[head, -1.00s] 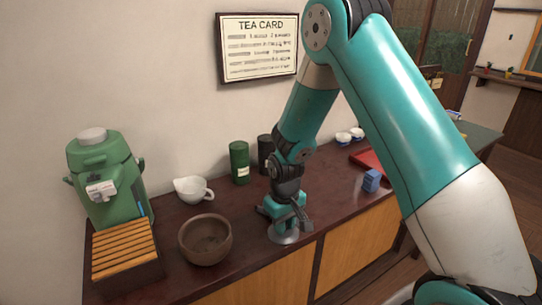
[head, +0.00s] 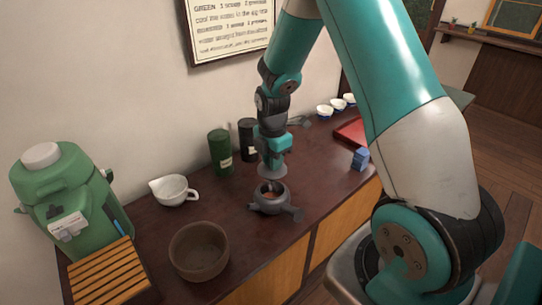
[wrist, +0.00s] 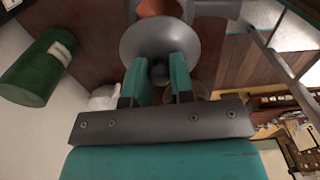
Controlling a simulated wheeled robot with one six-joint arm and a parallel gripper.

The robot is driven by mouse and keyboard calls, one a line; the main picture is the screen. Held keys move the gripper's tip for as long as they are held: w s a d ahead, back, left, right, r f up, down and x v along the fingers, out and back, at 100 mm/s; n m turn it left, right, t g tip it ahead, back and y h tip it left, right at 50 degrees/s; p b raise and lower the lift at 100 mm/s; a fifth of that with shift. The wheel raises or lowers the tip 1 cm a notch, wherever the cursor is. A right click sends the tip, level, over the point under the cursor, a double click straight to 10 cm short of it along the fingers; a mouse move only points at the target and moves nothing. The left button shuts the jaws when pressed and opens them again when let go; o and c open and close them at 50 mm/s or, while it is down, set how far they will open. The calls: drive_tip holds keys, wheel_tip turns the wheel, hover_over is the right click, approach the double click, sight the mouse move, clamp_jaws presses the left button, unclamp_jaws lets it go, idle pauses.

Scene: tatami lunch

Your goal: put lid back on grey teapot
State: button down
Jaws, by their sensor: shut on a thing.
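My gripper (head: 271,152) points down and is shut on the knob of the grey lid (head: 272,171). The lid is a round disc held roughly level just above the grey teapot (head: 268,205). The teapot stands upright on the dark counter, its side handle pointing right, its mouth open with a reddish-brown inside. In the wrist view the lid (wrist: 152,35) is beyond the fingers (wrist: 160,78), with its dark knob between them. Part of the teapot's orange-brown inside shows past the lid's edge, so the lid looks off-centre there.
A brown bowl (head: 199,252), a white spouted cup (head: 173,190), a green canister (head: 220,153) and a black canister (head: 248,140) stand left of or behind the teapot. A slatted wooden stand (head: 108,272) is front left. A blue box (head: 360,158) and red tray (head: 351,132) are right.

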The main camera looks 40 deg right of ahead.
sight(272, 175)
wheel_tip(272, 175, down, 4)
drive_tip(key=b, duration=0.3)
drive_tip(key=shift+f, duration=0.15)
drive_tip(key=shift+f+b, duration=0.65)
drive_tip(key=shift+f, duration=0.2)
drive_tip(key=shift+r+p, duration=0.1)
drive_tip(key=shift+p, duration=0.2)
idle(0.4)
drive_tip(key=shift+f, duration=0.2)
idle(1.3)
drive_tip(key=shift+c, duration=2.2)
unclamp_jaws()
